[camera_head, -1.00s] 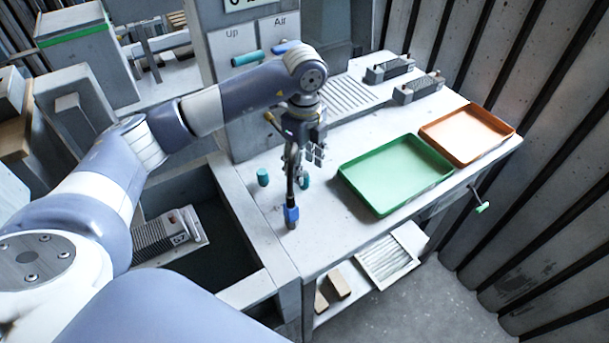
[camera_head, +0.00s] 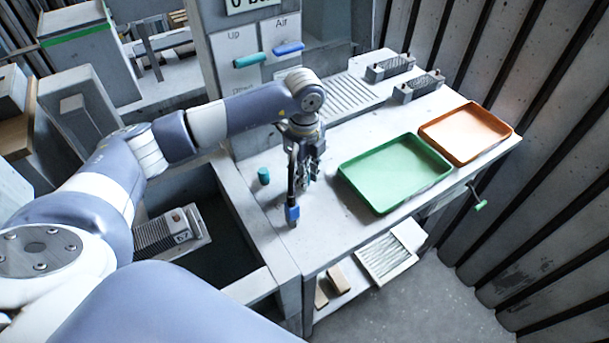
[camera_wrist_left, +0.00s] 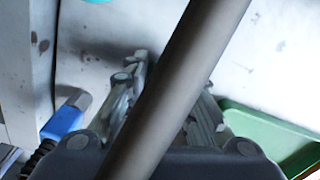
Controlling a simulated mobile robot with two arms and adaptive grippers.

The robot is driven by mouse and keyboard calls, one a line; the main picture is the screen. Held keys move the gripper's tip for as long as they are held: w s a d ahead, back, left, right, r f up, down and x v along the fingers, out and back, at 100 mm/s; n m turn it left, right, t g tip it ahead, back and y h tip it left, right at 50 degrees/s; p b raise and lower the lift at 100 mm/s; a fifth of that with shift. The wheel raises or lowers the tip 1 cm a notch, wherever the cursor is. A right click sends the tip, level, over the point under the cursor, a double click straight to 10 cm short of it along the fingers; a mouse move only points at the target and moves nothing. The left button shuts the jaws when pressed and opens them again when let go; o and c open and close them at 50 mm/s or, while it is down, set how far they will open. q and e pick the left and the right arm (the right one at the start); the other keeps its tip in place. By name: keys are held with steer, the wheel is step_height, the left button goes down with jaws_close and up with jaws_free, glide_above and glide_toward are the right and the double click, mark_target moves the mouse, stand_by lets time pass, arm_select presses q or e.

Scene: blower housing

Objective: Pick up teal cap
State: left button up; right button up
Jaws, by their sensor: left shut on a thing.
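My left gripper (camera_head: 304,182) points down over the grey bench, left of the green tray. It is shut on a teal cap (camera_head: 304,183), which shows only as a small teal patch between the fingers in the head view. In the left wrist view the fingers (camera_wrist_left: 168,95) show partly, and a grey rod across the picture hides the space between them. A second teal cap (camera_head: 263,176) stands upright on the bench to the left of the gripper. My right gripper is not in view.
A dark rod with a blue end (camera_head: 292,214) stands close in front of the gripper. The green tray (camera_head: 395,172) and orange tray (camera_head: 466,133) lie to the right. A panel with teal (camera_head: 249,60) and blue (camera_head: 288,48) bars rises behind.

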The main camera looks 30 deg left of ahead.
arm_select(q)
steer(key=shift+r, duration=0.1)
step_height(320, 180, up, 9)
steer(key=shift+r+b, duration=0.1)
steer(key=shift+b, duration=1)
steer(key=shift+r, duration=0.3)
